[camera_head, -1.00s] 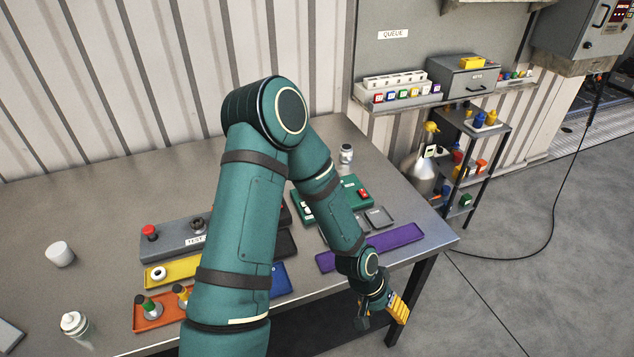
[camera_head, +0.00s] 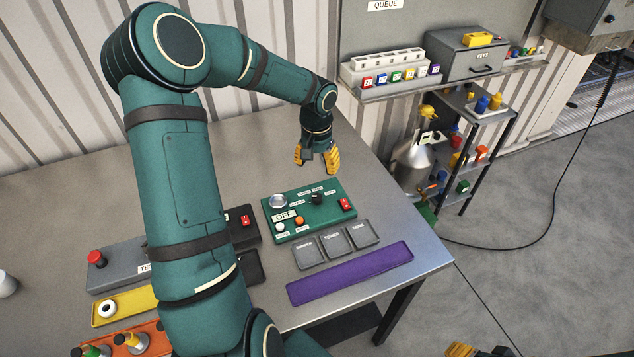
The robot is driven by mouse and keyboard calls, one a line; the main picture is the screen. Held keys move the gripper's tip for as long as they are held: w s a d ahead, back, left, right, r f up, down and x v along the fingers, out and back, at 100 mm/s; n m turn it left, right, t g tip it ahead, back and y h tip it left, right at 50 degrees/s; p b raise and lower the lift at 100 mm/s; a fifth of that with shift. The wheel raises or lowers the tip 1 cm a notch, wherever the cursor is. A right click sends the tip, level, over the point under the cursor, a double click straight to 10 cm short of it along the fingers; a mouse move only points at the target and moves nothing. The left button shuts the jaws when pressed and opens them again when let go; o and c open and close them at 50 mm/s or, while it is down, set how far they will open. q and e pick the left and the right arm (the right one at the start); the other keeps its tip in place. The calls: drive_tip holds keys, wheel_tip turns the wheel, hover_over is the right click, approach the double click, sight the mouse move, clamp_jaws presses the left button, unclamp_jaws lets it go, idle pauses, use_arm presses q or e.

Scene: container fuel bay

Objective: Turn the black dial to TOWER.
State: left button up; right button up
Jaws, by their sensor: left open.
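The black dial (camera_head: 316,199) sits on the upper right part of a green control panel (camera_head: 290,218) on the metal table. Small white labels stand around the dial; they are too small to read, and I cannot tell which one it points to. My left gripper (camera_head: 317,167) hangs above the table just behind the panel, fingers pointing down. Its yellow fingers are apart with nothing between them, and it appears clear of the dial. Part of my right gripper (camera_head: 462,350) shows at the bottom edge, mostly cut off.
The panel also has a round gauge (camera_head: 278,201), an OFF display (camera_head: 284,216), a red switch (camera_head: 346,204) and small buttons. Grey trays (camera_head: 335,243) and a purple tray (camera_head: 350,272) lie in front. My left arm hides part of the table. The table is clear behind the panel.

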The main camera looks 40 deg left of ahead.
sight(317, 196)
use_arm(q)
drive_tip(key=f, duration=1.3)
drive_tip(key=shift+w+a+f, duration=0.15)
drive_tip(key=shift+w+f, duration=0.05)
drive_tip(key=shift+f, duration=0.1)
clamp_jaws()
